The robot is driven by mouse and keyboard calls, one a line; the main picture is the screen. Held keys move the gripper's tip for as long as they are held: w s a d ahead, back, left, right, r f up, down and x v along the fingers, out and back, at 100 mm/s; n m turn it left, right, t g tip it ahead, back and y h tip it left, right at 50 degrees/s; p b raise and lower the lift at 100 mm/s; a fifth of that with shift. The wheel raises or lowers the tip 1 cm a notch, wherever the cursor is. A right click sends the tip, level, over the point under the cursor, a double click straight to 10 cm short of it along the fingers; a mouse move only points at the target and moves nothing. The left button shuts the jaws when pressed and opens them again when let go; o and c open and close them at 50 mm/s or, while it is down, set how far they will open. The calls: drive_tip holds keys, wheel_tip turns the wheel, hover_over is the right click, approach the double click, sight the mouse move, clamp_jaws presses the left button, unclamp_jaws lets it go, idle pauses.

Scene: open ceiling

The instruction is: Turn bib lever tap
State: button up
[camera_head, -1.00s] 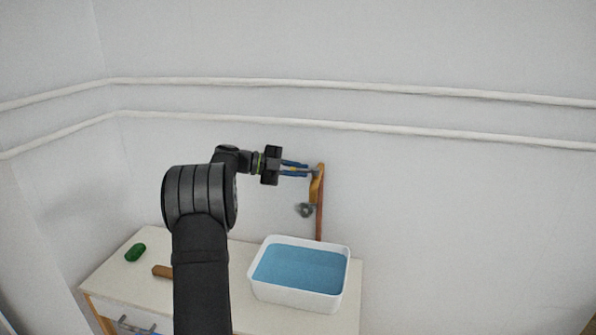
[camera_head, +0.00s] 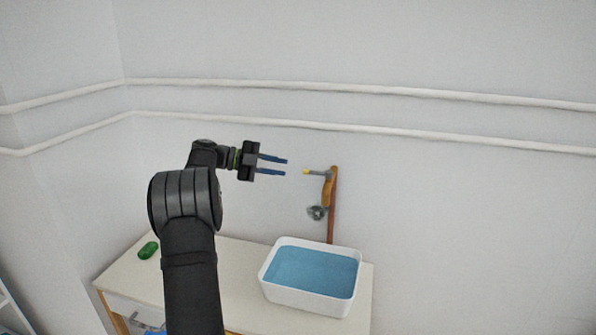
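The bib tap (camera_head: 327,190) is brass-coloured and sits on a brown upright pipe (camera_head: 332,215) against the wall. Its grey lever (camera_head: 316,173) has a yellow tip and points left, roughly level. A round grey fitting (camera_head: 317,212) shows below the tap body. My gripper (camera_head: 286,167) is to the left of the lever at about its height. Its two blue fingers are apart, with nothing between them, and a gap separates their tips from the lever's yellow tip.
A white basin (camera_head: 268,284) with blue contents stands on the pale cabinet (camera_head: 240,258) below the tap. A green object (camera_head: 148,250) lies at the cabinet's left. Two white pipes (camera_head: 400,136) run along the wall above. The wall right of the tap is clear.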

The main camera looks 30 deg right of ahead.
sight(304, 171)
drive_tip(key=v, duration=0.7)
drive_tip(key=x, duration=1.7)
drive_tip(key=shift+s+d, duration=0.1)
drive_tip(key=shift+d, duration=0.05)
